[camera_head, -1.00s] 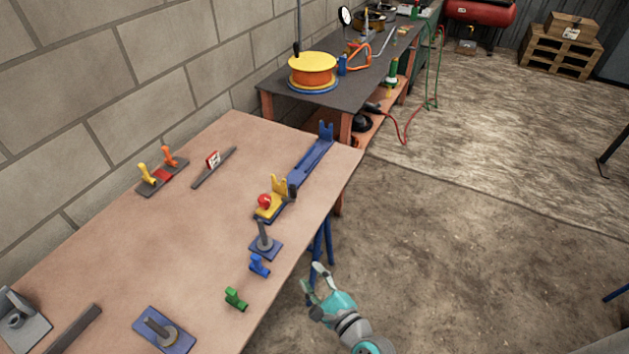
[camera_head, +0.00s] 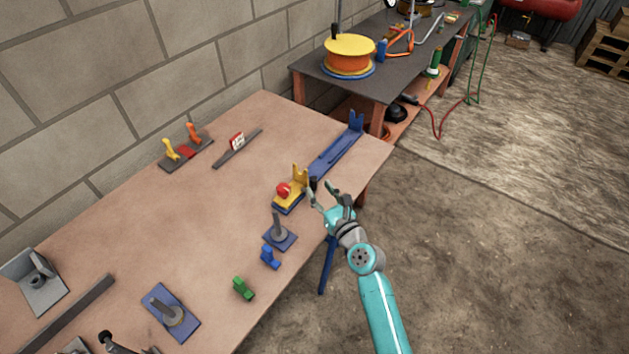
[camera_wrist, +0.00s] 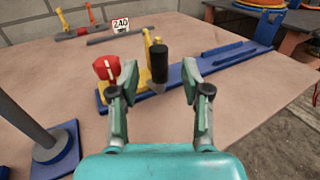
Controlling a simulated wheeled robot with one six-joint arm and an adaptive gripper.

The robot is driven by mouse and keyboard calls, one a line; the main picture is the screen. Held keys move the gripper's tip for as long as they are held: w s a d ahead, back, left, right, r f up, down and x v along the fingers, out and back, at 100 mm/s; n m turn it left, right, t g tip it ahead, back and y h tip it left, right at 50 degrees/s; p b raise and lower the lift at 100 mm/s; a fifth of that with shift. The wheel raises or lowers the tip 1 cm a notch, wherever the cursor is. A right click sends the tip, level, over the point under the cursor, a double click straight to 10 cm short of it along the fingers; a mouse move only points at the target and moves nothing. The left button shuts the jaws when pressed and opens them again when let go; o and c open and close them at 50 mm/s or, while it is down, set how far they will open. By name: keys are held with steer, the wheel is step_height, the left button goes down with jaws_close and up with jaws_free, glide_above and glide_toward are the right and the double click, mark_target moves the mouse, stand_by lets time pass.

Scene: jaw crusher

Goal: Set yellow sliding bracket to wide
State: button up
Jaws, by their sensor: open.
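The yellow sliding bracket (camera_head: 291,194) sits at the near end of a long blue rail (camera_head: 334,158) along the table's right edge. It carries a red knob (camera_head: 283,190) and an upright yellow fork. A black handle (camera_head: 313,184) stands beside the fork. In the wrist view the red knob (camera_wrist: 107,68) is left of centre and the black handle (camera_wrist: 159,63) shows between my fingers. The blue rail (camera_wrist: 225,62) runs off to the right behind. My gripper (camera_head: 321,191) is open and empty, just right of the bracket, apart from it as far as I can tell.
A blue base with a grey post (camera_head: 280,234), a blue piece (camera_head: 270,257) and a green piece (camera_head: 243,289) stand along the near edge. A 240 sign (camera_head: 237,142) stands on a grey bar behind. The table's middle (camera_head: 190,220) is clear.

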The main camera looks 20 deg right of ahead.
mark_target(315, 184)
steer(key=shift+w+a, duration=0.2)
steer(key=shift+w, duration=0.85)
steer(key=shift+w+a, duration=0.2)
steer(key=shift+w, duration=0.8)
jaws_close()
